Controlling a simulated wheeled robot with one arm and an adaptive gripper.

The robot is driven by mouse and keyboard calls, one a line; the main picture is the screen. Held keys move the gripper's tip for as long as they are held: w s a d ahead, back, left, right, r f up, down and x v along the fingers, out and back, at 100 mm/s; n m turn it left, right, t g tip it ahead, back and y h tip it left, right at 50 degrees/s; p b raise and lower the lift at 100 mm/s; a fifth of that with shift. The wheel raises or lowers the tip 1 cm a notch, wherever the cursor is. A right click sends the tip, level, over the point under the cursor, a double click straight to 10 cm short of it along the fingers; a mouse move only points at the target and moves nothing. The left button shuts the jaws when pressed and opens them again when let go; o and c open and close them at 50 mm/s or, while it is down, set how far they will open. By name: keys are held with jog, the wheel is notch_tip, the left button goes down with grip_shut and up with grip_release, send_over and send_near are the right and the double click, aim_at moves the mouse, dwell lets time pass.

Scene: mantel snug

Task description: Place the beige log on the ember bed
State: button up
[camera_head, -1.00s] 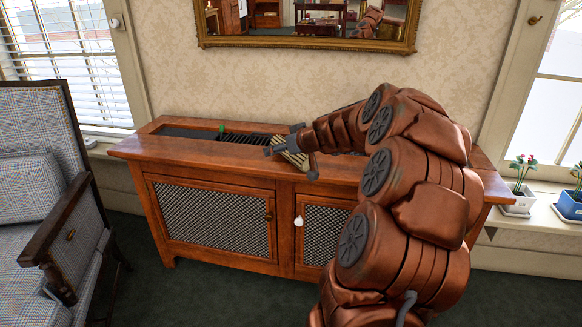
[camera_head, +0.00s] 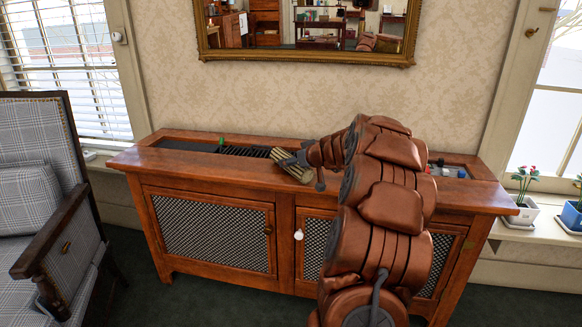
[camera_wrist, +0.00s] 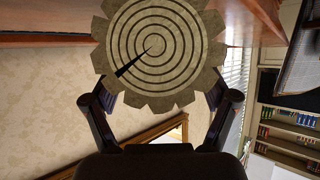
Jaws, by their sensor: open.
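The beige log (camera_head: 293,170) is a pale ridged cylinder at the right end of a dark slatted bed (camera_head: 245,151), which looks like the ember bed, sunk in the wooden cabinet's top. It lies slanted; I cannot tell whether it rests on the slats, the rim or neither. In the wrist view the log's scalloped end (camera_wrist: 150,45) with dark rings and a black wedge mark faces the camera. My gripper (camera_head: 304,164) is at the log, open, with one dark finger on either side of it. Any contact is unclear.
The wooden cabinet (camera_head: 200,184) has mesh doors and a white knob (camera_head: 298,234). A small green thing (camera_head: 221,144) stands by the slats. A plaid armchair (camera_head: 40,200) is left; potted plants (camera_head: 522,205) are right.

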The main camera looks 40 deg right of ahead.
aim_at(284, 152)
jog(key=shift+x, duration=0.75)
grip_shut()
jog(key=shift+r, duration=0.15)
notch_tip(284, 152, up, 3)
jog(key=shift+r+p, duration=0.15)
jog(key=shift+p, duration=0.45)
jog(key=s+a+r, duration=0.1)
jog(key=s+a, duration=0.9)
jog(key=s, duration=0.2)
jog(key=shift+s+r, duration=0.2)
jog(key=shift+s, duration=0.2)
jog(key=shift+w, duration=0.1)
